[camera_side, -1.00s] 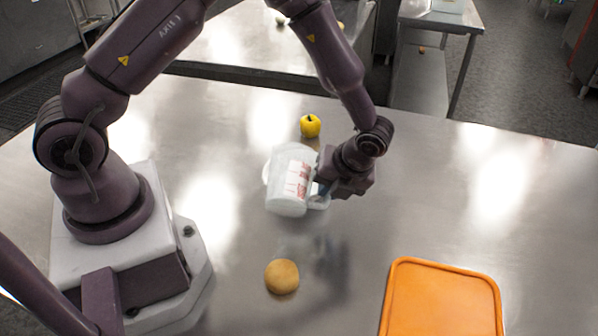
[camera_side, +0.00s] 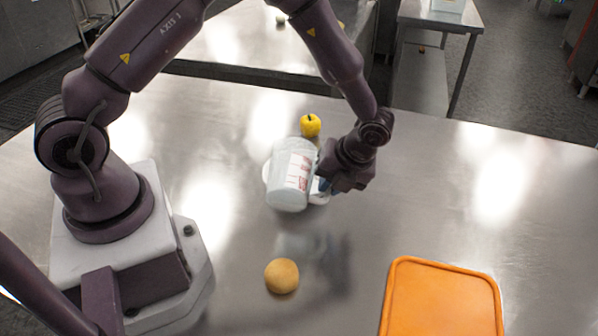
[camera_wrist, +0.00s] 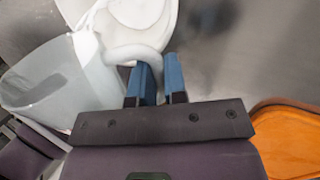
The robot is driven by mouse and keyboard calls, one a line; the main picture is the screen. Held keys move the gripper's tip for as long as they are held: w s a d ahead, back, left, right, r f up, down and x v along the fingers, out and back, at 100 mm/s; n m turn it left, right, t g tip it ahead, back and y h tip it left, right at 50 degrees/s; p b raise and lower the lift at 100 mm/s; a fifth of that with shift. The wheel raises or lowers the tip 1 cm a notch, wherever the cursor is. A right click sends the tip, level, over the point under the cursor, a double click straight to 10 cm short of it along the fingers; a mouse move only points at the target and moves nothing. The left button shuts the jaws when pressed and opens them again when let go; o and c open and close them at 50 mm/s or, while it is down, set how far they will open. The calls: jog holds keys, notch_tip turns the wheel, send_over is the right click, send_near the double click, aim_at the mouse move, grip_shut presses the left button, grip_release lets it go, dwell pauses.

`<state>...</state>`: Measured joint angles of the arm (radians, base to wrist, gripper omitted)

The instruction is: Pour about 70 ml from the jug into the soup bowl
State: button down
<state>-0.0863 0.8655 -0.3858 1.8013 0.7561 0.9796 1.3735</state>
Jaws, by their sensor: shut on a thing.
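The pale, translucent jug (camera_side: 289,178) with red print on its side hangs tilted above the table in the side view. My gripper (camera_side: 322,184) is shut on its handle, at the jug's right. In the wrist view the jug (camera_wrist: 62,82) fills the left, and its handle reaches the blue fingers (camera_wrist: 158,72). The white soup bowl (camera_side: 267,172) is mostly hidden behind the jug in the side view. In the wrist view the bowl (camera_wrist: 150,18) shows at the top, beside the jug. I cannot make out any liquid stream or the level in the bowl.
A yellow apple (camera_side: 310,125) sits behind the jug. A round tan bun (camera_side: 282,276) lies in front of it. An orange tray (camera_side: 440,300) lies at the front right. The steel table's right side is clear.

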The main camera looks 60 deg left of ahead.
jog(key=shift+a, duration=0.1)
dwell(0.3)
jog(key=shift+s+d+f+t+y, duration=0.25)
jog(key=shift+s+d+t+y, duration=0.1)
jog(key=shift+d+y, duration=0.25)
jog(key=shift+d+r+t+y, duration=0.1)
jog(key=shift+r+t+y, duration=0.1)
jog(key=shift+t+y, duration=0.25)
jog(key=shift+w+r+n+y, duration=0.1)
jog(key=shift+r+n+y, duration=0.2)
jog(key=shift+y, duration=0.15)
jog(key=shift+a+f+t+y, duration=0.2)
jog(key=shift+f+t+y, duration=0.15)
jog(key=shift+t+y, duration=0.35)
jog(key=shift+w+r, duration=0.1)
jog(key=shift+r, duration=0.05)
dwell(0.4)
